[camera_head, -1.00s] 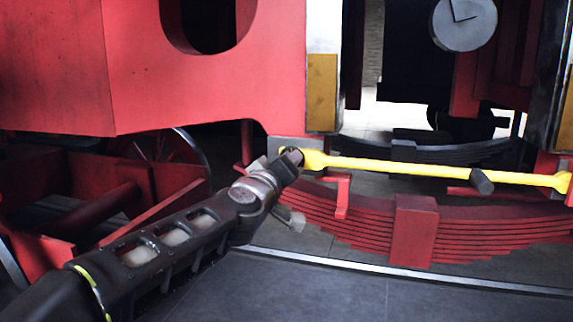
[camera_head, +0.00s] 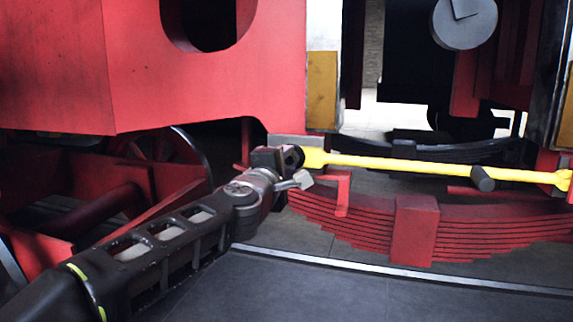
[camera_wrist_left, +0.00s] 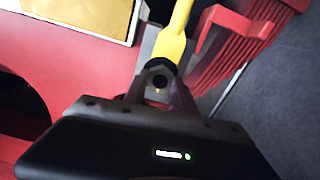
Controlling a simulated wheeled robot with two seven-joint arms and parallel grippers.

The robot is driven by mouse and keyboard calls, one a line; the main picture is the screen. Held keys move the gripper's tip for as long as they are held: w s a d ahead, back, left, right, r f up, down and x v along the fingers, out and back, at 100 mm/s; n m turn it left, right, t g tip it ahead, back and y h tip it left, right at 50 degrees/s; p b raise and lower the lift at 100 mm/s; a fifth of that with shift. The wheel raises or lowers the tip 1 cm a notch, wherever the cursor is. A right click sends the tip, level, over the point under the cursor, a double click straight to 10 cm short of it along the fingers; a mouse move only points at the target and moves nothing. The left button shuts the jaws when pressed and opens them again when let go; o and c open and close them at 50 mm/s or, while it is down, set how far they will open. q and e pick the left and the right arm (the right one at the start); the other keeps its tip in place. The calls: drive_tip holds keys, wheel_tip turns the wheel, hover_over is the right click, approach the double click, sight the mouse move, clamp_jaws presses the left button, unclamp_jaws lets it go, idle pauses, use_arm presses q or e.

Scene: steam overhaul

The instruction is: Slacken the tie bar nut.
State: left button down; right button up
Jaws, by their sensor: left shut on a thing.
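The yellow tie bar (camera_head: 420,169) runs across the gap between the red frame parts, above the leaf spring. It also shows in the left wrist view (camera_wrist_left: 178,35). The dark tie bar nut (camera_head: 293,157) sits at its left end, and shows in the left wrist view (camera_wrist_left: 160,72) between my fingers. My left gripper (camera_head: 285,160) is shut on the nut, its arm coming in from the lower left. The fingers partly hide the nut. My right gripper is in neither view.
The red leaf spring (camera_head: 415,230) hangs just below the bar. A dark grey peg (camera_head: 482,179) sticks out near the bar's right end. The red frame plate (camera_head: 200,75) is above my left arm. The grey floor (camera_head: 330,290) in front is clear.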

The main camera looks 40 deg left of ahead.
use_arm(q)
drive_tip(key=shift+n, duration=1.4)
drive_tip(key=c, duration=1)
unclamp_jaws()
drive_tip(key=p+v, duration=0.1)
drive_tip(key=v, duration=0.6)
drive_tip(key=shift+s+d, duration=0.15)
drive_tip(key=shift+s, duration=0.25)
